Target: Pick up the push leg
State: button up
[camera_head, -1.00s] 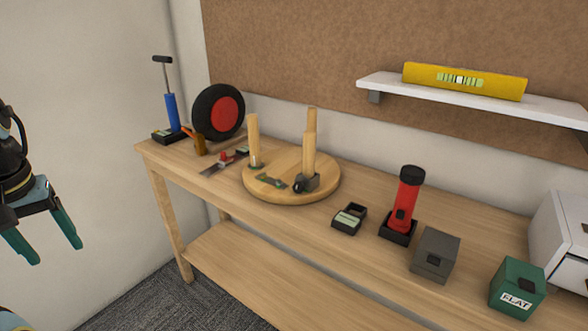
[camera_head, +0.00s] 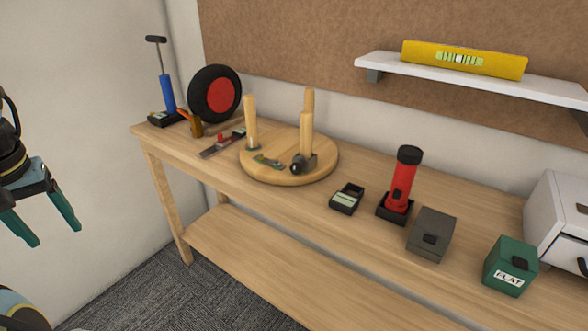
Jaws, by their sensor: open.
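A round wooden disc (camera_head: 270,176), like an upturned stool seat, lies on the bench. Several pale wooden legs stand upright on it: a left leg (camera_head: 250,122), a back leg (camera_head: 309,102) and a front leg (camera_head: 306,134) with a dark grey fitting (camera_head: 303,163) at its foot. I cannot tell which one is the push leg. A small green and grey plate (camera_head: 268,161) lies flat on the disc. My gripper (camera_head: 56,235) is at the far left, its two green fingers spread and empty, well apart from the bench and the legs.
On the wooden bench (camera_head: 270,208) stand a blue pump (camera_head: 167,93), a black and red wheel (camera_head: 215,94), a small black box (camera_head: 347,198), a red flashlight (camera_head: 402,182), a grey box (camera_head: 431,235) and a green "FLAT" box (camera_head: 510,266). A yellow level (camera_head: 464,59) lies on the shelf (camera_head: 450,84).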

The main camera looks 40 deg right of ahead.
aim_at(306, 116)
jog(key=k+l+u, duration=0.3)
jog(key=k, duration=0.15)
jog(key=k+l+u, duration=0.3)
jog(key=k, duration=0.15)
jog(key=j, duration=0.1)
